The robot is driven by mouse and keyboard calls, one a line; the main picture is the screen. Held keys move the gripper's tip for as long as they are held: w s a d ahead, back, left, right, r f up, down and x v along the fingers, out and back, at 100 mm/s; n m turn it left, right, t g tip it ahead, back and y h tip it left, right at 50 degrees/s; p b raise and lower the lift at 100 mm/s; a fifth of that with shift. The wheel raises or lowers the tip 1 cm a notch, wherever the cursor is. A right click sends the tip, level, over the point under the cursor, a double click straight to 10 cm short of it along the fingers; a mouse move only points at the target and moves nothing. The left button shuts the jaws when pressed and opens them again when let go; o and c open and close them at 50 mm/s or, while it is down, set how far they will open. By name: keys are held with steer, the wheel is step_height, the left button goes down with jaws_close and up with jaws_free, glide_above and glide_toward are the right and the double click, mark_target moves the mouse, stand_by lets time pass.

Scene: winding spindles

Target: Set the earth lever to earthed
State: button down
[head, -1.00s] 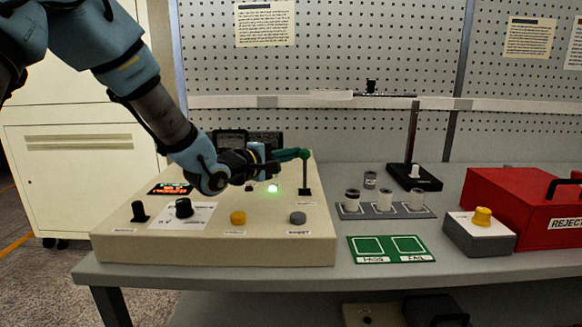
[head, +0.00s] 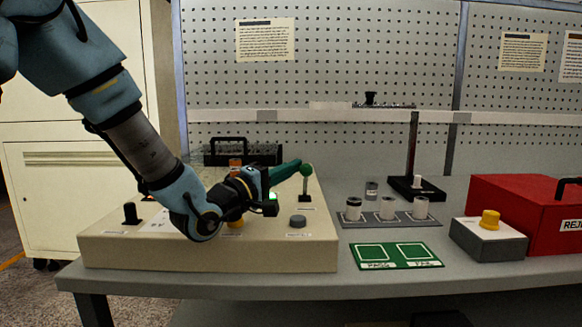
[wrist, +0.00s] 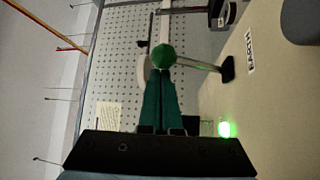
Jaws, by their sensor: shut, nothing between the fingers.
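The earth lever is a thin rod with a green ball knob (head: 306,170), standing on a dark base at the back right of the cream test box (head: 130,250). In the head view the rod looks short, and I cannot tell which way it leans. In the wrist view the knob (wrist: 162,56) is right at the fingertips, and the rod runs right to its base beside the EARTH label (wrist: 250,52). My gripper (head: 297,165) has its green fingers shut and empty, with the tips against or very close to the knob from the left.
A green lamp (wrist: 227,129) glows on the box. A grey button (head: 298,221) and a black knob (head: 130,213) are on its top. Right of it are a rack of cylinders (head: 388,218), a green pass/fail mat (head: 395,255), a yellow-button box (head: 489,238) and a red reject bin (head: 525,215).

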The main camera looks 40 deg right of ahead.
steer(key=shift+a+f, duration=0.1)
stand_by(0.6)
steer(key=a, duration=0.3)
steer(key=a+f, duration=0.1)
steer(key=a, duration=0.3)
steer(key=a+b, duration=0.1)
steer(key=a, duration=0.2)
steer(key=shift+s+a+f, duration=0.25)
steer(key=shift+a+f, duration=0.05)
steer(key=shift+f, duration=0.1)
